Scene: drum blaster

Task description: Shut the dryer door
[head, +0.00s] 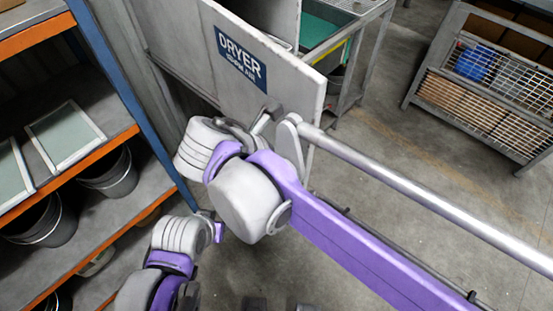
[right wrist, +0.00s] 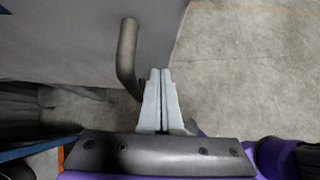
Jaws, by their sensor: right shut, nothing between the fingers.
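The dryer door (head: 283,82) is a grey panel with a dark blue DRYER sign, at the top middle of the head view. It stands at an angle, its right edge over open floor. In the right wrist view the door (right wrist: 75,40) fills the upper left, with a dark bent handle (right wrist: 127,55) on it. My right gripper (right wrist: 161,72) is shut and empty, its fingertips just right of the handle's lower end; I cannot tell whether they touch. My right wrist covers part of the door in the head view. My left arm is at the lower left; its fingers cannot be made out.
A blue and orange shelf rack (head: 100,165) with framed screens and buckets stands at the left. A trolley with a green tray (head: 318,27) is behind the door. A wire-sided crate (head: 490,95) stands at the top right. Concrete floor is clear on the right.

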